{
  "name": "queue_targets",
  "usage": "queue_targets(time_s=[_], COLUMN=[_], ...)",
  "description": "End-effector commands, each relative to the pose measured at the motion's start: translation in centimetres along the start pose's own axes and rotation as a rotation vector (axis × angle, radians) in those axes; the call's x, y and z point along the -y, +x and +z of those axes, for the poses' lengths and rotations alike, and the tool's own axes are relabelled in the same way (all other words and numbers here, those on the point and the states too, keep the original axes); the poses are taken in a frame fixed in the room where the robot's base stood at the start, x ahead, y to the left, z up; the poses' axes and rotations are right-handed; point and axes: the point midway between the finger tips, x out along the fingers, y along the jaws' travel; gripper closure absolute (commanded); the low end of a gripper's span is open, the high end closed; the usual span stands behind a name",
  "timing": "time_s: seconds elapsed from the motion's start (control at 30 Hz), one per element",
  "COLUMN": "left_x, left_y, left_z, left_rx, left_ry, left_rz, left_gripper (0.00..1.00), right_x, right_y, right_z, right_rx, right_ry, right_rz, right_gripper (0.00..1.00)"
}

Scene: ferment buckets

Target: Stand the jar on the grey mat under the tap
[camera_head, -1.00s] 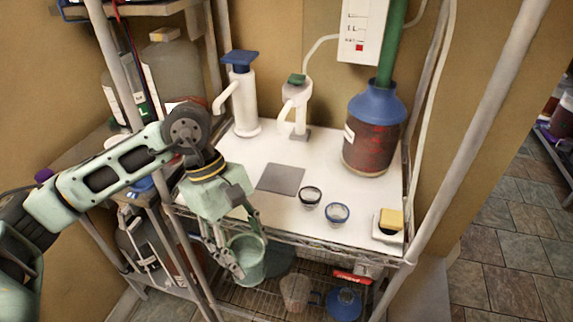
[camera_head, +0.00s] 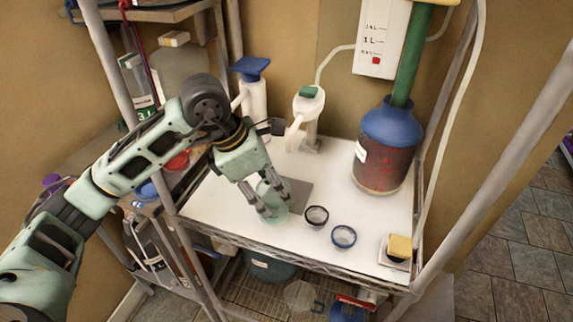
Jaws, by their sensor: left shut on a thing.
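My left gripper (camera_head: 267,212) is shut on the jar (camera_head: 274,216), a pale green see-through vessel that looks upright. The jar is over the white shelf top, at the front left of the grey mat (camera_head: 299,194), and hides part of it. I cannot tell whether the jar touches the shelf or hangs just above it. My right gripper is not in view.
Two small dark-rimmed cups (camera_head: 316,217) and (camera_head: 343,237) stand right of the jar. A blue-topped bottle of dark red liquid (camera_head: 384,150) stands behind. A yellow sponge (camera_head: 399,247) lies at the right front. A metal rack post (camera_head: 113,62) rises at the left.

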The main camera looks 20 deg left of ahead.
Motion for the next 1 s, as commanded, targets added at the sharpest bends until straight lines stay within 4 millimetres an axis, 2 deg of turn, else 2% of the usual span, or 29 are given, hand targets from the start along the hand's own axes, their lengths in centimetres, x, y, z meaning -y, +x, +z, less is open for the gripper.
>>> queue_targets(time_s=[0.03,0.1,0.4,0.6,0.8,1.0], left_x=[-1.0,-2.4,-7.2,-8.2,-8.1,-8.2], left_y=[-0.1,0.2,1.7,2.4,4.7,5.5], left_z=[1.0,2.0,5.0,5.5,4.5,4.2], left_rx=[0.002,0.002,0.001,-0.001,-0.003,0.0], left_ry=[-0.003,-0.003,-0.001,0.001,0.001,0.003], left_rz=[-0.003,-0.002,-0.002,-0.001,-0.005,0.0], left_gripper=[1.0,1.0,1.0,1.0,1.0,1.0], right_x=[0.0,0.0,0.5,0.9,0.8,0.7], right_y=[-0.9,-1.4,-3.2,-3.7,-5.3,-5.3], right_z=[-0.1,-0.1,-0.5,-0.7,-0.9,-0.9], right_rx=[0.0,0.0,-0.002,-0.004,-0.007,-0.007], right_ry=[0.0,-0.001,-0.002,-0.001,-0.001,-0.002], right_rz=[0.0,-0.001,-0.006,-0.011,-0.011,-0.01], right_gripper=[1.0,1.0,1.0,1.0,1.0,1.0])
